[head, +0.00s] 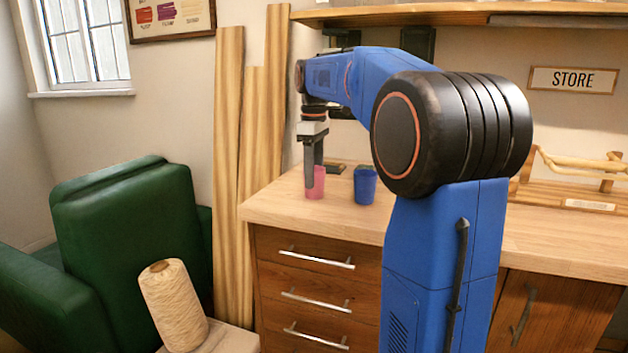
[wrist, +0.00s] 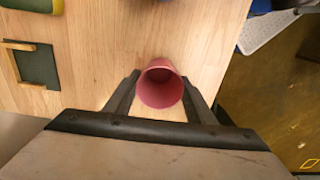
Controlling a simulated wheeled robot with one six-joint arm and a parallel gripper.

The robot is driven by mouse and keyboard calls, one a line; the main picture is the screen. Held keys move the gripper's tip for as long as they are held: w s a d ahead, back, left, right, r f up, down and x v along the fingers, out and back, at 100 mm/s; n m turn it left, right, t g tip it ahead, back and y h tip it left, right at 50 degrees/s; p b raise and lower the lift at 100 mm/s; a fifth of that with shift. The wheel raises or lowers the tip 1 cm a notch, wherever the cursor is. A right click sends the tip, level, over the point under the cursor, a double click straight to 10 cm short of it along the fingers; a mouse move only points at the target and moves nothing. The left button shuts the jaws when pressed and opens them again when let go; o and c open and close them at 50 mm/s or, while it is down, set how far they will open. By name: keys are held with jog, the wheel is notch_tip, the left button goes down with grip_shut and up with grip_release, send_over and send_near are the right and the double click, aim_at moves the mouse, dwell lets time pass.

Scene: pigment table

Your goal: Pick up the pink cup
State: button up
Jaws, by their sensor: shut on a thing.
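The pink cup (head: 316,184) is upright at the left end of the wooden counter in the head view. In the wrist view the pink cup (wrist: 160,86) shows its open mouth, and it looks empty. My gripper (head: 314,168) points down at the cup. In the wrist view my gripper (wrist: 160,95) has one finger on each side of the cup and is shut on it. I cannot tell whether the cup's base touches the counter.
A blue cup (head: 365,185) stands just right of the pink cup. A dark green tray (wrist: 36,66) lies on the counter (head: 290,205). Tall planks (head: 228,180) lean left of the counter. A shelf (head: 400,14) hangs above. A cone of thread (head: 172,300) stands lower left.

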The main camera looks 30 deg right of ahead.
notch_tip(320, 180, up, 10)
dwell(0.5)
